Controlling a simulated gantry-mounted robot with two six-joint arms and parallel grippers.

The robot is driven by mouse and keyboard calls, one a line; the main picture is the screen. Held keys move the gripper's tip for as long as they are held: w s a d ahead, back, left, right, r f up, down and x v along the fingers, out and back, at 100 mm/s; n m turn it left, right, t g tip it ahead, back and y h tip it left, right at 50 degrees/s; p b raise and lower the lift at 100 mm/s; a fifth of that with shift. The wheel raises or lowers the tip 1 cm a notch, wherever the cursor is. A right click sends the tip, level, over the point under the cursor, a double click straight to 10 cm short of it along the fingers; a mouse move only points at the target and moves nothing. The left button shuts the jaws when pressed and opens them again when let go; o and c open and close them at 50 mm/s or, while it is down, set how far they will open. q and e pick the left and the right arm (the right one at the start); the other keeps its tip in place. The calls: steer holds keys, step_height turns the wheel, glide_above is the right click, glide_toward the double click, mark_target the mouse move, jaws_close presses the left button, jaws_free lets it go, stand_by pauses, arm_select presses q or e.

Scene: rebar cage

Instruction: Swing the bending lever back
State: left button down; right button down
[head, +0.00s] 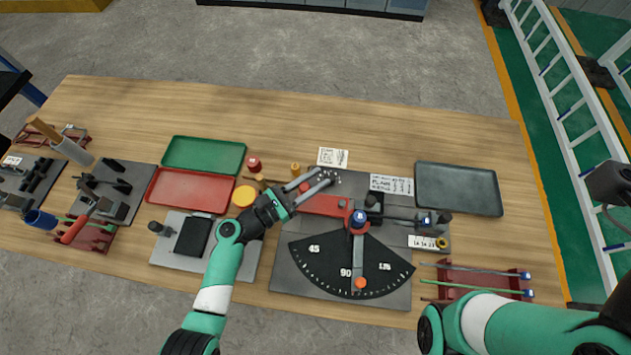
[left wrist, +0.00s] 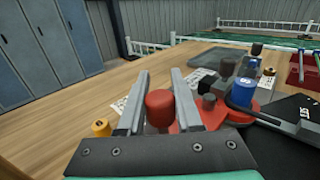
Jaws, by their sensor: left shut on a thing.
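My left gripper (head: 318,181) is at the left end of the bender's red body (head: 325,205), away from the orange knob. In the left wrist view its fingers are shut on a red knob (left wrist: 160,107), one finger on each side. The blue cap also shows there (left wrist: 243,92).
A green tray (head: 204,154), a red tray (head: 158,190) and a dark tray (head: 459,168) lie on the table. A red rack with rods (head: 450,273) stands at right. Small red (head: 254,163) and yellow (head: 295,168) pieces stand behind my left gripper.

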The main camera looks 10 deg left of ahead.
arm_select(q)
steer(key=shift+f, duration=0.25)
arm_select(e)
steer(key=shift+s+f+h, duration=0.1)
steer(key=shift+h, duration=0.2)
arm_select(q)
steer(key=c, duration=0.8)
jaws_free()
steer(key=shift+w, duration=0.1)
steer(key=shift+c, duration=0.2)
steer(key=shift+o, duration=1.3)
steer(key=shift+w+d+r, duration=0.1)
steer(key=shift+r, duration=0.05)
